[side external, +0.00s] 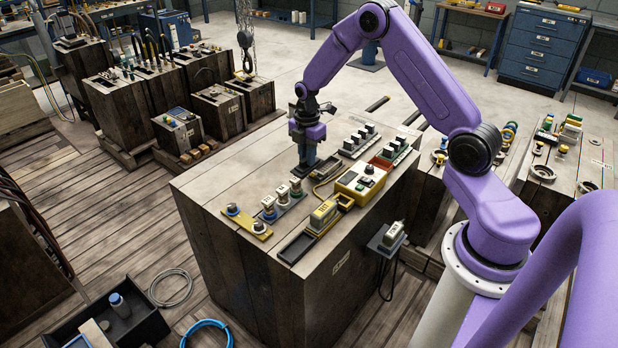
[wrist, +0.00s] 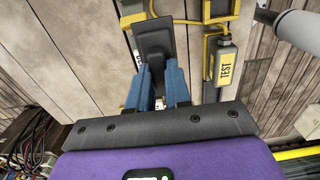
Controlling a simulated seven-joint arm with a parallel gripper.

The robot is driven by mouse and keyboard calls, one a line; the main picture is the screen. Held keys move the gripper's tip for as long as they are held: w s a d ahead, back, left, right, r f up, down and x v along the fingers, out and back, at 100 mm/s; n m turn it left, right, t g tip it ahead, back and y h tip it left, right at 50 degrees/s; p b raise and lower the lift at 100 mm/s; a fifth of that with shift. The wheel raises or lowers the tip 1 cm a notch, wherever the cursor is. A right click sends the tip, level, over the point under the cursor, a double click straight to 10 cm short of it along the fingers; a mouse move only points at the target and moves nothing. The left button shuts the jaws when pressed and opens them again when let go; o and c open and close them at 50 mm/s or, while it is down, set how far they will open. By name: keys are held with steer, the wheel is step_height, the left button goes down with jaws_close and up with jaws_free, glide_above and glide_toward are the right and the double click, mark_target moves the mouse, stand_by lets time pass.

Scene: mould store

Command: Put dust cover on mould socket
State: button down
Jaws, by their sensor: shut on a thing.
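My gripper (side external: 306,160) points down over the back part of the wooden block's top in the side view. In the wrist view its blue fingers (wrist: 158,90) are shut on a black piece (wrist: 153,42), which I take to be the dust cover. The piece is mostly hidden in the side view, and I cannot tell whether it touches the top. Several small round fittings stand in a row left of the gripper, including a blue-capped one on a yellow plate (side external: 248,222). I cannot tell which fitting is the mould socket.
The wooden block (side external: 215,195) also bears a yellow control box (side external: 360,184), a yellow tester (side external: 323,214) marked TEST in the wrist view (wrist: 226,67), a black tray (side external: 297,247) and racks of connectors (side external: 362,140). A grey device (side external: 393,233) hangs on its side.

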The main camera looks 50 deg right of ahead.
steer(key=w+d+f, duration=0.2)
steer(key=w+d, duration=0.1)
steer(key=d, duration=1.2)
steer(key=shift+a+f, duration=0.15)
steer(key=shift+f, duration=1.1)
steer(key=shift+a+f, duration=0.1)
steer(key=shift+f, duration=1.15)
steer(key=shift+f, duration=0.85)
steer(key=c, duration=0.6)
jaws_free()
steer(key=shift+r, duration=3.75)
